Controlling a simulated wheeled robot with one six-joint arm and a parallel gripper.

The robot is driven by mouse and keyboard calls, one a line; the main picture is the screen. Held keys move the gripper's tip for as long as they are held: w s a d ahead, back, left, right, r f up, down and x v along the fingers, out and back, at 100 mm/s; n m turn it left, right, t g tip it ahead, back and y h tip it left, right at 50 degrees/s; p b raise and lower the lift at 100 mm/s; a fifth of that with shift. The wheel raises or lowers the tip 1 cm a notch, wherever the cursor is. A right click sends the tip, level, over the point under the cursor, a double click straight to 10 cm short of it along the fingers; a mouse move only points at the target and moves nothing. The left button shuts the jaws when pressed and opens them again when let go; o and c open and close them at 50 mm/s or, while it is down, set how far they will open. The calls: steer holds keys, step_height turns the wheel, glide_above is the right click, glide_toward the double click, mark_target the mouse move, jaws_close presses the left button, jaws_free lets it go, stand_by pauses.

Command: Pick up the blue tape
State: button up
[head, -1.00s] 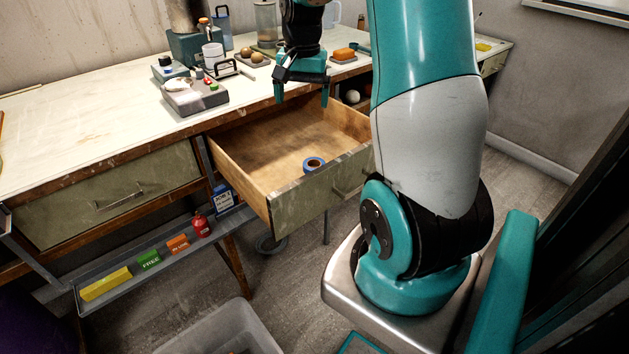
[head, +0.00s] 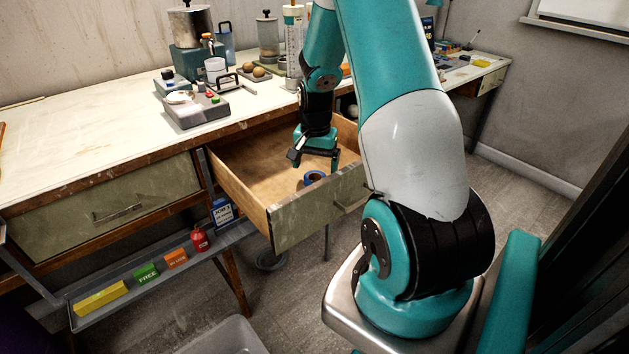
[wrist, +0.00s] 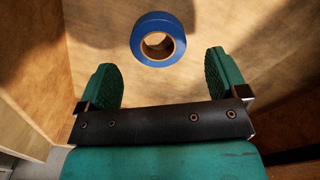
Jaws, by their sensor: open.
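The blue tape (head: 313,177) is a roll with a tan core lying in the open wooden drawer (head: 240,187), near its front panel. My gripper (head: 316,165) is inside the drawer opening, pointing down, above and close to the tape. In the wrist view the tape (wrist: 158,39) lies flat on the drawer floor, ahead of my gripper (wrist: 165,75) and roughly centred between its green fingers. The fingers are wide apart with nothing between them. How far the fingertips are above the drawer floor I cannot tell.
The drawer walls enclose the tape, with the front panel (head: 300,215) close by. The bench top (head: 90,137) holds a scale (head: 192,107) and several jars. A low shelf (head: 160,278) carries small boxes and a red bottle (head: 199,239). The drawer's left part is empty.

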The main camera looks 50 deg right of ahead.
mark_target(315, 174)
step_height(315, 174, down, 3)
steer(key=shift+s+a+f, duration=0.1)
steer(key=shift+a+f, duration=0.05)
steer(key=shift+f, duration=0.05)
steer(key=shift+c, duration=0.4)
steer(key=c, duration=0.9)
